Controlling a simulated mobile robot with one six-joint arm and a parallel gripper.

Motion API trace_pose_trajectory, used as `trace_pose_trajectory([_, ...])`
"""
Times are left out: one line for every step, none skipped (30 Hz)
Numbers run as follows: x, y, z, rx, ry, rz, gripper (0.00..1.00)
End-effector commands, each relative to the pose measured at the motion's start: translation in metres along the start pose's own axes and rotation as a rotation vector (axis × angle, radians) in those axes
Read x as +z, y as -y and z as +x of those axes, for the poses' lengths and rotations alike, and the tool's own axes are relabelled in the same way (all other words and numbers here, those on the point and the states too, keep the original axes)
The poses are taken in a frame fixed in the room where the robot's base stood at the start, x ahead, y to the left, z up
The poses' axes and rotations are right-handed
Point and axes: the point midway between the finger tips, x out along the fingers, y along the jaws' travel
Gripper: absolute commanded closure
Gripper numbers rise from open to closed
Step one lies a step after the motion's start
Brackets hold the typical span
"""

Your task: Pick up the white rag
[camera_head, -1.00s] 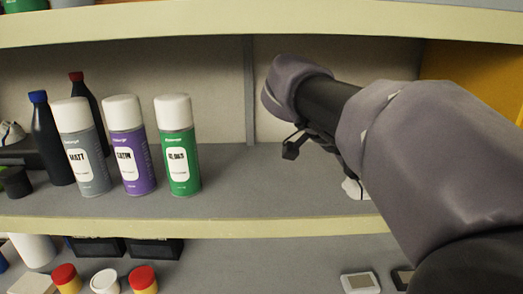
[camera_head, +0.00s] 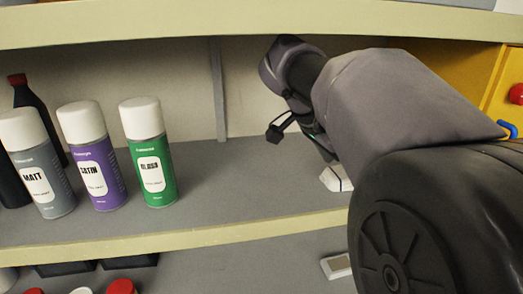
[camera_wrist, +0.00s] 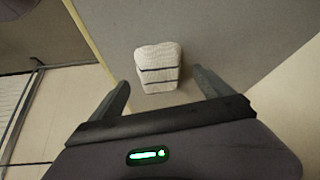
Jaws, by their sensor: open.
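The white rag (camera_wrist: 158,66) is a small folded bundle with dark stripes. In the wrist view it lies on the grey shelf, ahead of my gripper and roughly centred between the fingers. My gripper (camera_wrist: 163,88) is open and empty, with one finger on each side of the rag's near end. I cannot tell the height of the fingers above the shelf. In the head view the rag (camera_head: 336,178) shows near the shelf's front edge, partly hidden behind my arm. The gripper's fingers are mostly hidden there.
Grey, purple and green spray cans (camera_head: 149,152) stand on the shelf (camera_head: 240,170) to the left, with a dark bottle (camera_head: 38,112) behind. A yellow cabinet (camera_head: 455,70) is at the right. The shelf between the green can and the rag is clear.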

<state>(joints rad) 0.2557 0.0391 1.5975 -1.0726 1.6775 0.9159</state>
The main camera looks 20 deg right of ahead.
Motion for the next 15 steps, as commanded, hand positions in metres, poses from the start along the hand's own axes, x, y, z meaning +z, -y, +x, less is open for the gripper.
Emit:
trace_pose_trajectory([-0.007, -0.001, 0.005, 0.002, -0.001, 0.002, 0.1])
trace_pose_trajectory([-0.005, -0.001, 0.01, 0.001, 0.0, 0.0, 0.1])
trace_pose_trajectory([-0.004, -0.001, 0.013, 0.001, 0.0, 0.001, 0.1])
trace_pose_trajectory([-0.004, 0.0, 0.014, 0.0, 0.0, 0.0, 0.1])
trace_pose_trajectory([-0.004, 0.0, 0.015, -0.001, 0.0, 0.0, 0.1])
trace_pose_trajectory([-0.004, 0.0, 0.015, -0.001, 0.0, 0.0, 0.1])
trace_pose_trajectory([-0.004, 0.0, 0.015, -0.001, 0.0, -0.001, 0.1])
trace_pose_trajectory([-0.004, 0.0, 0.015, -0.001, 0.0, -0.001, 0.1])
trace_pose_trajectory([-0.004, 0.0, 0.015, -0.001, 0.0, -0.001, 0.1])
trace_pose_trajectory([-0.004, 0.0, 0.014, -0.001, 0.0, 0.0, 0.12])
trace_pose_trajectory([-0.004, 0.0, 0.014, -0.001, 0.0, -0.001, 0.17])
trace_pose_trajectory([-0.004, 0.0, 0.014, -0.001, 0.0, 0.0, 0.25])
trace_pose_trajectory([-0.004, 0.0, 0.014, -0.001, 0.0, 0.0, 0.31])
trace_pose_trajectory([-0.004, 0.0, 0.014, -0.001, 0.0, 0.0, 0.37])
trace_pose_trajectory([-0.004, 0.0, 0.014, -0.001, -0.001, 0.0, 0.45])
